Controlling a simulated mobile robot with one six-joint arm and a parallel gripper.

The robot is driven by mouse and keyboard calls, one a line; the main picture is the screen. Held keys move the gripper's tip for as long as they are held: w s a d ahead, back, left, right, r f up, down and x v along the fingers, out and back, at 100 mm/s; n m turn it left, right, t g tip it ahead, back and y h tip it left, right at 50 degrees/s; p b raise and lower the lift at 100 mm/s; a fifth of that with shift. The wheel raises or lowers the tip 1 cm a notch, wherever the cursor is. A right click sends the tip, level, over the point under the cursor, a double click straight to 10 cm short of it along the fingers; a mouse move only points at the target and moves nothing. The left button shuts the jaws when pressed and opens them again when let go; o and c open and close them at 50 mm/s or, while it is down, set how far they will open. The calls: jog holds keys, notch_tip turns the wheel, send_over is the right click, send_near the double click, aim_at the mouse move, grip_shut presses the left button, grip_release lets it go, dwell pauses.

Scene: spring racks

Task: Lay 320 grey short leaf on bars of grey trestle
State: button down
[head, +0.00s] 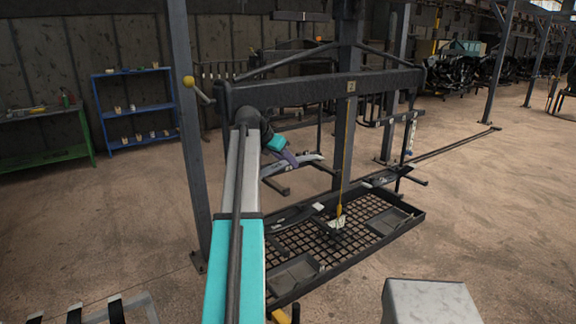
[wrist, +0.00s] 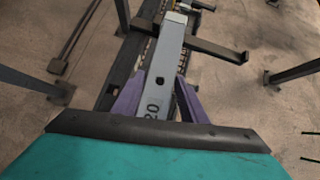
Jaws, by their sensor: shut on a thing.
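My gripper (head: 288,157) is at the end of my outstretched arm, beside the dark rack in the head view. Its purple fingers (wrist: 160,97) are shut on the two sides of a grey leaf (wrist: 166,60), which also shows in the head view (head: 306,158). The digits "20" are readable on the leaf near the palm; the rest of the marking is hidden. The leaf's far end lies close to a dark rack arm; I cannot tell if they touch. A light grey frame (head: 148,305) with dark strips, possibly the trestle, is cut off at the lower left.
The dark rack (head: 320,90) has a crossbeam, a post and a mesh tray (head: 395,222) below. A grey upright (head: 190,140) stands left of my arm. A blue shelf (head: 136,108) and green bench (head: 45,150) stand behind.

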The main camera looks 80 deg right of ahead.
aim_at(285, 162)
jog(key=shift+w+d+r, duration=0.15)
jog(key=shift+w+r, duration=0.05)
dwell(0.4)
jog(key=shift+r, duration=0.15)
jog(key=shift+d+r+b, duration=0.1)
jog(key=shift+r+b, duration=0.65)
jog(key=shift+r, duration=0.65)
jog(key=shift+w+a, duration=0.1)
jog(key=shift+a, duration=0.15)
jog(key=w+a+b, duration=0.1)
jog(key=w+a, duration=0.1)
jog(key=a, duration=0.5)
jog(key=w+a+r+b, duration=0.1)
jog(key=w+a+b, duration=0.1)
jog(key=a, duration=0.6)
jog(key=shift+w+r, duration=0.2)
jog(key=shift+r, duration=0.1)
